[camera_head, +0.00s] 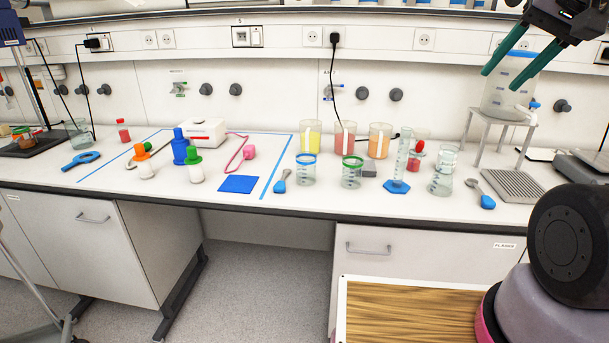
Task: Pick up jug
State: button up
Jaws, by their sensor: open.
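No single vessel is plainly a jug. A clear graduated vessel (442,172) stands upright on the bench at the right, with a spoon beside it. Three beakers hold yellow (310,137), red (345,140) and orange (379,141) liquid at the back of the bench. A large translucent container (506,92) with a tap sits on a grey stand (478,118) at the right. My gripper (502,80) is at the upper right, its two teal fingers apart and pointing down-left, with nothing visible between them. In the picture the fingers overlap the large container; I cannot tell the depth between them.
Near the clear vessel are a measuring cylinder (402,165) on a blue foot, a blue-handled spoon (482,195) and a ridged grey tray (513,186). Two ringed beakers, blue (306,172) and green (352,174), stand left of it. Bottles and a white box (207,132) are further left.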

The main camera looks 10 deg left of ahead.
aim_at(379, 132)
jog(key=i+l+u, duration=0.15)
jog(key=u, duration=0.25)
jog(key=i+l+u, duration=0.5)
jog(key=u, duration=0.3)
jog(key=k+l, duration=0.05)
jog(key=l, duration=0.05)
